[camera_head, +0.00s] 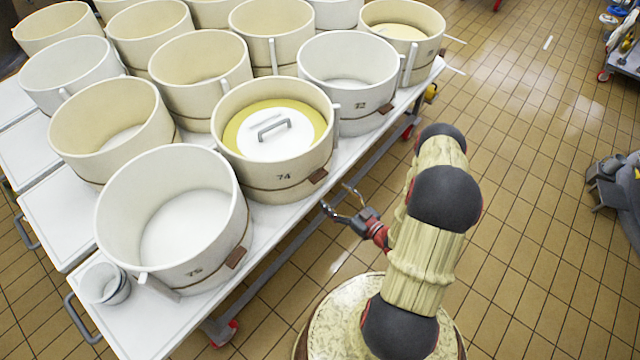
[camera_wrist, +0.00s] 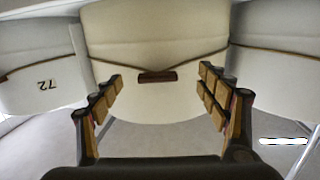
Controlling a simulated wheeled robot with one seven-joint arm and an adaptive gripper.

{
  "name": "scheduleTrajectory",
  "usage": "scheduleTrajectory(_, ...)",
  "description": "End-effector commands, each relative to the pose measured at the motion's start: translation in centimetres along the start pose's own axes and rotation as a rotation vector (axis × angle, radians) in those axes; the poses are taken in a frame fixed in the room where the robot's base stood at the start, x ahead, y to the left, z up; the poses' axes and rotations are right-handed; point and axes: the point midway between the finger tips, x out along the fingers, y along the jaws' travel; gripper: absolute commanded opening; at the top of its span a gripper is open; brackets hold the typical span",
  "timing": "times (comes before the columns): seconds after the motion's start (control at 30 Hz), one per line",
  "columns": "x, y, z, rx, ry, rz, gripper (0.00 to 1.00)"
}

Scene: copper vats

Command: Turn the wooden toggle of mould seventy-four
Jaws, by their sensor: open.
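Mould seventy-four (camera_head: 262,172) is a round cream tub on the white table. A yellow mass and a white lid with a grey handle sit inside it. A brown cord runs around its wall to the small dark wooden toggle (camera_head: 318,176) at its right front. My gripper (camera_head: 337,196) is open and empty, just off the table edge, a short way from the toggle. In the wrist view, the toggle (camera_wrist: 157,76) lies crosswise on the cord of the middle mould (camera_wrist: 150,30), framed between my two padded fingers (camera_wrist: 160,80), with a gap still between.
Mould 72 (camera_head: 350,105) stands beside it at the back right, and an empty mould marked 75 (camera_head: 195,265) at the front left. Several more moulds crowd the white table (camera_head: 200,325). The tiled floor (camera_head: 520,150) at right is largely clear.

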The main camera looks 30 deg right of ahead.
Motion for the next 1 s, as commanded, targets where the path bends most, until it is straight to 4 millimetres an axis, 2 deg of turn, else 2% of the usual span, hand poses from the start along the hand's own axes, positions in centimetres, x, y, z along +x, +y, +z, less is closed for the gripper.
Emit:
scheduleTrajectory(0.1,0.0,0.3,-1.6,-0.01,0.06,0.011,0.75)
scheduleTrajectory(0.17,0.2,0.3,-1.9,-0.014,0.071,0.013,0.75)
scheduleTrajectory(0.27,1.0,0.3,-1.9,-0.02,0.071,0.012,0.75)
scheduleTrajectory(0.7,6.8,0.4,-2.2,-0.018,0.068,0.012,0.75)
scheduleTrajectory(1.0,7.8,0.5,-2.4,-0.017,0.068,0.015,0.75)
